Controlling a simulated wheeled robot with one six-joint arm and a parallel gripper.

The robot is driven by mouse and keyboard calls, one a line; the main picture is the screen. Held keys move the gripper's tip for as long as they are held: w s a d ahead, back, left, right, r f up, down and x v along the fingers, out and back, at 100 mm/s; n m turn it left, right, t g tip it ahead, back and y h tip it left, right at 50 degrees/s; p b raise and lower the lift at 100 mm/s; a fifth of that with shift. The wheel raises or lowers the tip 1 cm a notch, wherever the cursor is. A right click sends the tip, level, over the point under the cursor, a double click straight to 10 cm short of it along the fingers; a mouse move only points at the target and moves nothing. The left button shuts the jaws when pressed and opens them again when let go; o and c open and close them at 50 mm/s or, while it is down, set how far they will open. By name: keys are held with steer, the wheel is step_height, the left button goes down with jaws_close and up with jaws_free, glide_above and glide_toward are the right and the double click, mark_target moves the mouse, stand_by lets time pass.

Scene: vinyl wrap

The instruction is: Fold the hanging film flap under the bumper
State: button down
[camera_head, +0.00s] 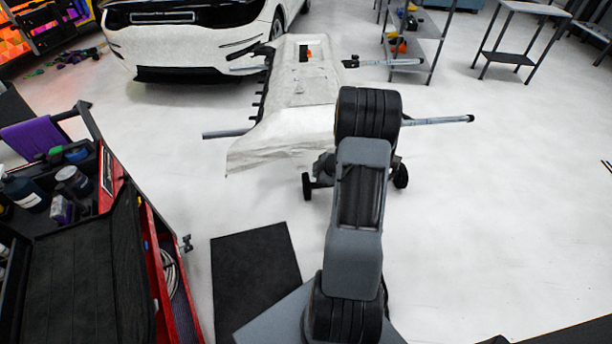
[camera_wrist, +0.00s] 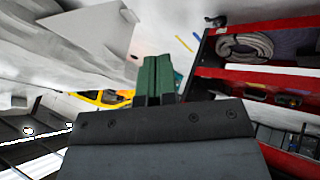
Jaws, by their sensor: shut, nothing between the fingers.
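The bumper (camera_head: 305,80) lies on a stand in the head view, covered in whitish film. The film flap (camera_head: 262,149) hangs at its near left end, with a loose, uneven lower edge. In the wrist view, a pale, sheet-like surface with a pointed corner (camera_wrist: 95,30) fills the upper left; it looks like the film, but I cannot be sure. My gripper (camera_wrist: 156,66) shows in the wrist view with green fingers shut and empty, apart from that surface in the picture. In the head view my own arm hides the gripper and part of the bumper's near right side.
A red tool cart (camera_head: 178,290) with bottles stands at the left; its red side also shows in the wrist view (camera_wrist: 255,75). A white car (camera_head: 190,45) is behind the bumper. Stand bars (camera_head: 437,120) stick out sideways. A dark mat (camera_head: 255,275) lies in front.

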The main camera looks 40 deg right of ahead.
mark_target(308, 162)
steer(key=w+d+r+b+x, duration=0.1)
steer(key=w+b+x, duration=0.1)
steer(key=x, duration=1)
steer(key=shift+d+r, duration=0.25)
steer(key=shift+d, duration=0.2)
steer(key=shift+a, duration=0.15)
steer(key=shift+w+f, duration=0.1)
